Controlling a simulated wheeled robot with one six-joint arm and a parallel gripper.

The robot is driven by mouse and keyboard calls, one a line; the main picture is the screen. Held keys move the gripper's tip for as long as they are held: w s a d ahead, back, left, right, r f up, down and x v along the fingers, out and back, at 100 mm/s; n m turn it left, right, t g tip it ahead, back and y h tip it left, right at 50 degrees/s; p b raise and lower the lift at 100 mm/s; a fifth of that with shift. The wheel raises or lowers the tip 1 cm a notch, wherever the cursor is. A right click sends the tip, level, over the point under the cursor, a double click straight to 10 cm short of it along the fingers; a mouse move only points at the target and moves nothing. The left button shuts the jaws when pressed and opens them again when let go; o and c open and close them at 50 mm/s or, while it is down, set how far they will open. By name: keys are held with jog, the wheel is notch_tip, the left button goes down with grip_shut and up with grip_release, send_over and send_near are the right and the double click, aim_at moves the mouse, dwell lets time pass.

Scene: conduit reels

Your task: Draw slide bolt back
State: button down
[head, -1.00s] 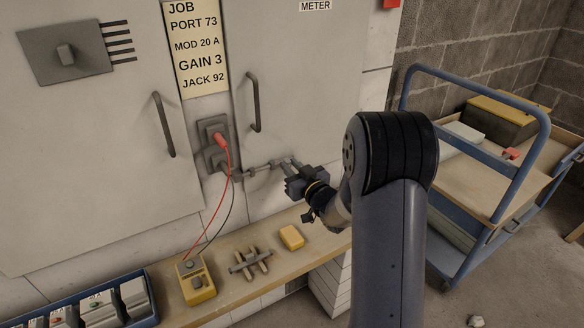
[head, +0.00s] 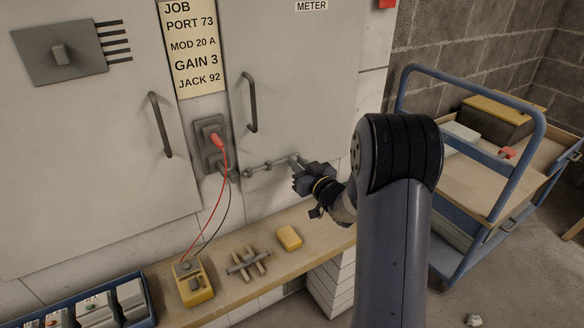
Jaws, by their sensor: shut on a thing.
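The slide bolt (head: 268,168) is a thin grey metal rod low on the right cabinet door (head: 300,75), beneath that door's dark handle. It runs roughly level, between the socket panel on the left and my gripper on the right. My gripper (head: 299,170) is shut on the slide bolt at its right end, by its upright knob. The jaws cover part of the knob, so the exact contact is hidden. The rod's left end lies close to the grey socket panel (head: 212,150).
A red plug (head: 216,140) sits in the panel, its leads hanging to a yellow meter (head: 193,282) on the wooden shelf (head: 215,255). A yellow block (head: 289,237) lies below my gripper. A blue trolley (head: 480,165) stands at the right.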

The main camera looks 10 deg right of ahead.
jog(key=shift+d, duration=0.15)
jog(key=c, duration=1.4)
grip_release()
jog(key=shift+d, duration=0.1)
jog(key=shift+o, duration=0.2)
jog(key=v, duration=1)
jog(key=shift+s, duration=0.4)
jog(key=shift+w, duration=0.1)
